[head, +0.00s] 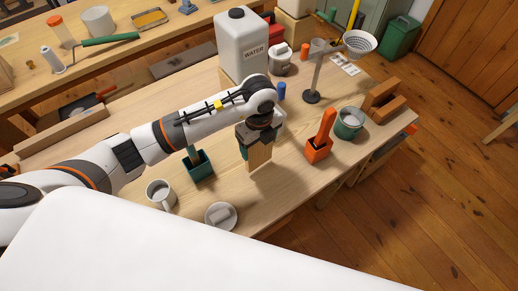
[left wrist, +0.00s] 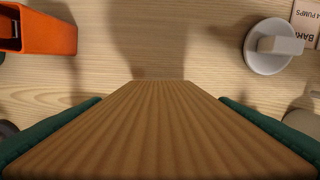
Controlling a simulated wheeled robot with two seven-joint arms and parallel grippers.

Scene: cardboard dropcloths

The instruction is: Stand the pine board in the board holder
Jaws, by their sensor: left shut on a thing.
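The pine board (head: 260,158) is a light brown wooden piece, held upright below my left gripper (head: 254,138). In the left wrist view the board (left wrist: 160,130) shows grained wood and fills the space between the two green fingers, which are shut on it. Its lower end is over or close to the tabletop; I cannot tell if it touches. A brown wooden piece with a gap between two raised parts (head: 384,103) sits at the bench's right end and looks like the board holder; it stands apart from the board. My right gripper is not in view.
An orange holder (head: 318,152) with an upright orange piece and a grey-green pot (head: 349,123) stand right of the gripper. A green container (head: 201,167), a white mug (head: 160,194) and a round lidded dish (head: 221,215) are left and front. A water jug (head: 242,50) and funnel stand (head: 313,95) stand behind.

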